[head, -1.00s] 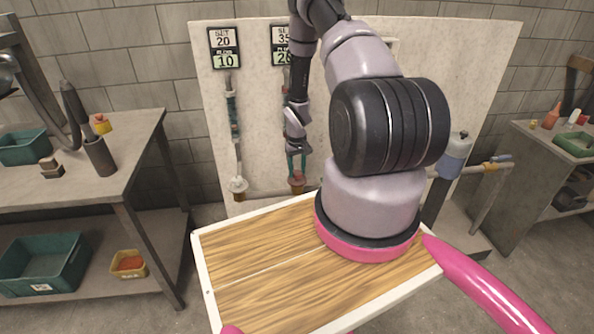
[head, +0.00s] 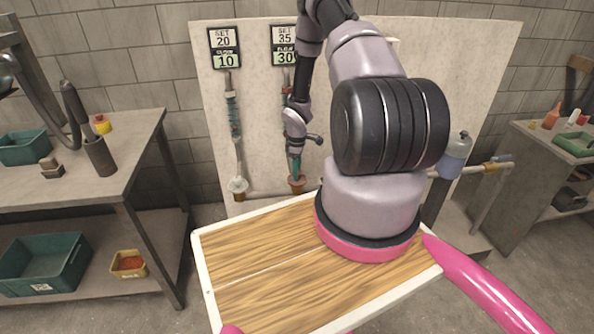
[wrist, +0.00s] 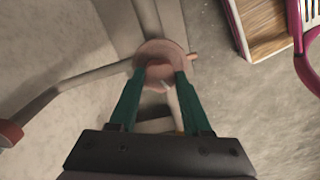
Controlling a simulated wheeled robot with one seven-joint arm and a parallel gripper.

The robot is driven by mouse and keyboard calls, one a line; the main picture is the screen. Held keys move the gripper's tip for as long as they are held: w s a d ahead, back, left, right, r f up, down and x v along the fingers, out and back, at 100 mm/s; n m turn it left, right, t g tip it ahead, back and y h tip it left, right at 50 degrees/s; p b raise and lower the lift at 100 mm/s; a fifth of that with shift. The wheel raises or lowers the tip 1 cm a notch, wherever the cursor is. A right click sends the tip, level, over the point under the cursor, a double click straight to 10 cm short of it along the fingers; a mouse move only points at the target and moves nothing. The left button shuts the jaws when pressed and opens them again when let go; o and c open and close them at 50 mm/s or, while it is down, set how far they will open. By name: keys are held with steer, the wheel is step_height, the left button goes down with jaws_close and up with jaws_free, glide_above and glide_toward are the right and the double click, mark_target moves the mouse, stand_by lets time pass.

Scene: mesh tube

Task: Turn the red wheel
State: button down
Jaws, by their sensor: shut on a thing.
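The red wheel (head: 297,187) sits low on the second pipe of the pale panel. It looks dull pink-red, and in the wrist view the wheel (wrist: 163,48) is a round knob with a small peg at its right. My gripper (head: 296,174) points down from above, with its fingers seen nearly edge-on. In the wrist view my gripper (wrist: 160,76) has its green fingers on either side of the wheel, shut on it. The sign above this pipe (head: 285,46) reads SET 35 with 30 below. My arm hides part of the panel to the right.
A white-yellow wheel (head: 238,187) is on the left pipe, under a sign (head: 225,48) reading SET 20 and 10. A workbench (head: 140,125) with bins stands left, another bench (head: 540,140) right. A blue-grey canister (head: 456,155) is right of my arm.

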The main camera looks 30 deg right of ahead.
steer(key=n, duration=0.3)
steer(key=shift+n, duration=2.2)
steer(key=shift+d, duration=0.1)
steer(key=shift+c, duration=1.8)
jaws_free()
step_height(320, 180, up, 11)
steer(key=shift+f, duration=0.1)
